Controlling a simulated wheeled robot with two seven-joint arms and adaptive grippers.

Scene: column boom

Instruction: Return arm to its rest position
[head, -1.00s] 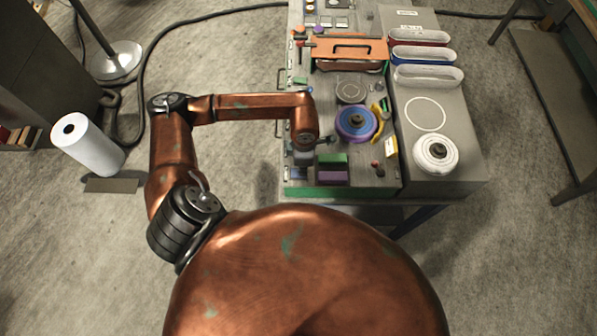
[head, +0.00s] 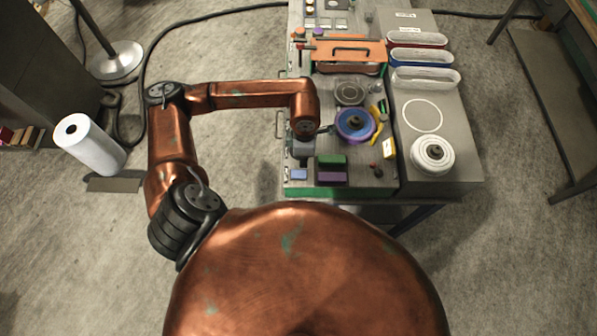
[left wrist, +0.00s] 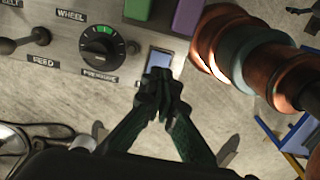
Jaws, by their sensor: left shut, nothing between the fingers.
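My left arm, copper coloured, comes in from the left of the head view and bends over the near left corner of the workbench (head: 392,178). My left gripper (head: 303,157) points down there, beside the green block (head: 331,160) and just beyond a small blue panel (head: 299,174). In the left wrist view its two dark fingers (left wrist: 163,76) are together with nothing between them. Their tips overlap the lower part of the small blue panel (left wrist: 160,57); whether they touch it I cannot tell. My right gripper is in neither current view.
A blue-purple wheel (head: 355,124) and a purple block (head: 332,178) are close by. A dial marked PRESSURE (left wrist: 99,45) is left of the fingers. A white spool (head: 432,154) stands right. A paper roll (head: 90,145) and lamp base (head: 116,60) stand on the left floor.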

